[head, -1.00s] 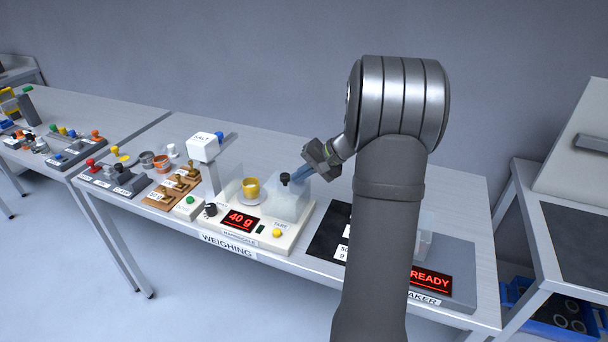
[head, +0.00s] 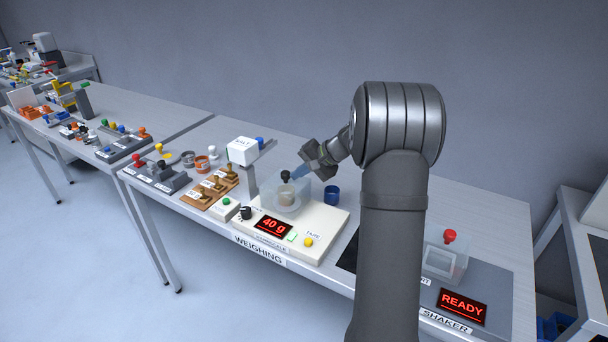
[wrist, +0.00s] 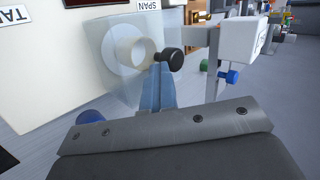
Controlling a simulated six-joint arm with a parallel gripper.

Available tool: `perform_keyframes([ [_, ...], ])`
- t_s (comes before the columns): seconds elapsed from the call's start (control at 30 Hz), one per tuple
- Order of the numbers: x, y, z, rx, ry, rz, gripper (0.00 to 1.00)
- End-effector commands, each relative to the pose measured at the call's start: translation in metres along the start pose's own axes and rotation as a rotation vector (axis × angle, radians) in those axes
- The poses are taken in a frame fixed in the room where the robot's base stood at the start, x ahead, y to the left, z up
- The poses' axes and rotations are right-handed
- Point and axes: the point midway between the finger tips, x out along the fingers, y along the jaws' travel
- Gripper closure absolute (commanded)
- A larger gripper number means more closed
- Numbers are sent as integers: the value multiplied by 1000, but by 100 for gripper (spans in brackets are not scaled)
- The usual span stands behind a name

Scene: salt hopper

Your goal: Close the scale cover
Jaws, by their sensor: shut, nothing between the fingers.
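The scale (head: 322,219) reads 40 g. Its clear cover (head: 301,190) with a black knob (head: 286,177) now sits over the pan, around a tan-looking cup (head: 286,194) seen through it. The wrist view also shows the cover (wrist: 100,50), the cup (wrist: 135,46) inside and the knob (wrist: 170,59). My gripper (head: 297,171) is shut, with blue fingers beside the knob. In the wrist view the fingertips (wrist: 160,68) are close to the knob; whether they touch it I cannot tell.
A blue cup (head: 332,195) stands behind the scale on the right. The white salt hopper (head: 242,151) rises at the scale's left. The shaker with a red knob (head: 449,237) stands to the right, and its display (head: 463,305) reads READY.

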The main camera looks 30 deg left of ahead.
Motion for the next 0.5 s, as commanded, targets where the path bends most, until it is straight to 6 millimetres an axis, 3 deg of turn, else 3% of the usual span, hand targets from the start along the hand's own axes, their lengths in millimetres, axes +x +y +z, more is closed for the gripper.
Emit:
perform_keyframes([
  [0.27, -1, -1, -1, -2, 3, -8, 100],
  [0.5, -37, 29, 0, 0, 6, -4, 100],
])
